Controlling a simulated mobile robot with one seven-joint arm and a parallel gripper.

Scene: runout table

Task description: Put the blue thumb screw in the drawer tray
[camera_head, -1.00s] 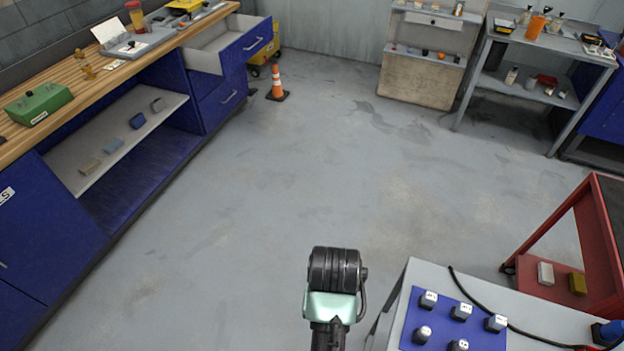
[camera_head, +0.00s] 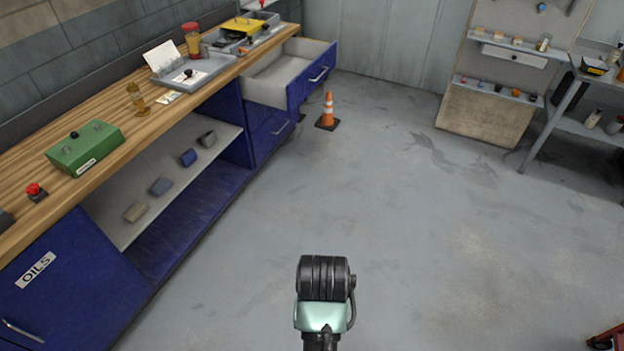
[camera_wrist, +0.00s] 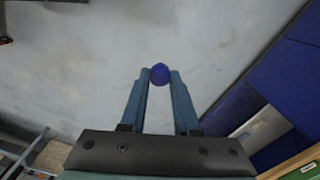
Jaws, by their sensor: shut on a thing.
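In the wrist view, my gripper (camera_wrist: 159,78) is shut on the blue thumb screw (camera_wrist: 160,73), a small round blue piece between the fingertips. It is held over the open floor. In the head view my arm shows at the bottom middle, and the fingers and the screw are hidden. The open drawer (camera_head: 315,87) with a blue front is pulled out at the far end of the workbench. Its light grey inside (camera_head: 284,80) looks empty from here. My gripper is well away from it.
The wooden workbench (camera_head: 113,153) runs along the left, with a green box (camera_head: 85,147) on it and blue cabinets below. An orange cone (camera_head: 327,110) stands beside the open drawer. The floor (camera_head: 270,190) between is clear. A shelf unit (camera_head: 490,113) stands at the back right.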

